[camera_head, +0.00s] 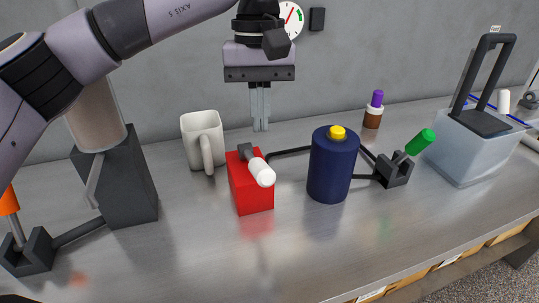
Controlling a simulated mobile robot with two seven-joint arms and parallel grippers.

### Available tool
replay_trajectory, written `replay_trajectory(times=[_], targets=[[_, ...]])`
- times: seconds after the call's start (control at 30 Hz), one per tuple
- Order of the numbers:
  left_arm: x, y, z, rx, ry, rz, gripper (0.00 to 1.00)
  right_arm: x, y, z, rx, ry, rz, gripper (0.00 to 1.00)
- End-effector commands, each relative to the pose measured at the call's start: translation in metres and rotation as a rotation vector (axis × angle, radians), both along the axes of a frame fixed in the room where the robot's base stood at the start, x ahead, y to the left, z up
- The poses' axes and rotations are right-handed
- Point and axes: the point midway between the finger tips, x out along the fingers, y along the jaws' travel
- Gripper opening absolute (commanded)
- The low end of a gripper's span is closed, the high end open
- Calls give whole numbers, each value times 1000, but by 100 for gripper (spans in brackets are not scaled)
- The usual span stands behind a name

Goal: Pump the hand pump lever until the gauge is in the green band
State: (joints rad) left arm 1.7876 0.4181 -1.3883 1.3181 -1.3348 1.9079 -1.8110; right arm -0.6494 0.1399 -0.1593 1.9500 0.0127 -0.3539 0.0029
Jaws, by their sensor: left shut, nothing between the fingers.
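The round white gauge (292,17) is on the back wall. My left wrist covers part of it, and marks of red and green show on its face. The needle reading is too small to tell. A lever with a green grip (420,142) tilts up to the right from a dark bracket, which dark bars join to a blue cylinder (330,175) with a yellow cap. Another lever with an orange grip (8,201) stands in a dark bracket at the left edge. My left gripper (260,128) points down, shut and empty, behind the red block. My right gripper is out of view.
A red block (251,197) with a white-ended handle (262,172) stands in front of a white mug (203,140). A dark box (130,185) is at left. A purple-topped bottle (373,112) and a clear tank (470,155) are at right. The front middle is clear.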

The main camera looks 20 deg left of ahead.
Motion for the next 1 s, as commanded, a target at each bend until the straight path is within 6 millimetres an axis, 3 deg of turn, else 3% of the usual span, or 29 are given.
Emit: replay_trajectory(times=[0.1,0.57,0.77,1.0], targets=[[-4,-1,7,0,-2,0,0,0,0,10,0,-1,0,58],[-5,-1,4,-1,-3,2,0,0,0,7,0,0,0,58],[-6,-2,-8,0,-4,2,0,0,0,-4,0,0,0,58],[-9,-2,-34,-1,-3,2,0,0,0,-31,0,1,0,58]])
